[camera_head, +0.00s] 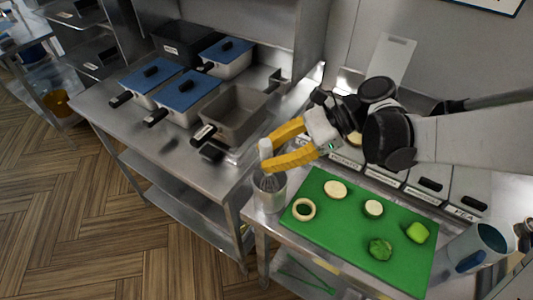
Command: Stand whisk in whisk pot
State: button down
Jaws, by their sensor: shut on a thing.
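My gripper (276,150) has yellow fingers and is shut on the white handle of the whisk (265,149). The whisk is about upright, with its wire head (270,180) pointing down. The whisk pot (270,198) is a light grey cup at the left corner of the counter with the green board. The wire head shows at the pot's mouth and its lower part seems to be inside. I cannot tell whether it touches the bottom.
A green cutting board (345,253) with several vegetable slices lies right of the pot. A steel fryer basin (233,117) and blue-lidded pans (185,92) stand on the left counter. A grey-blue jug (480,244) is at the right. A floor gap separates the counters in front.

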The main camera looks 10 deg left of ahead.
jog(key=shift+f, duration=0.35)
jog(key=c, duration=1.2)
grip_release()
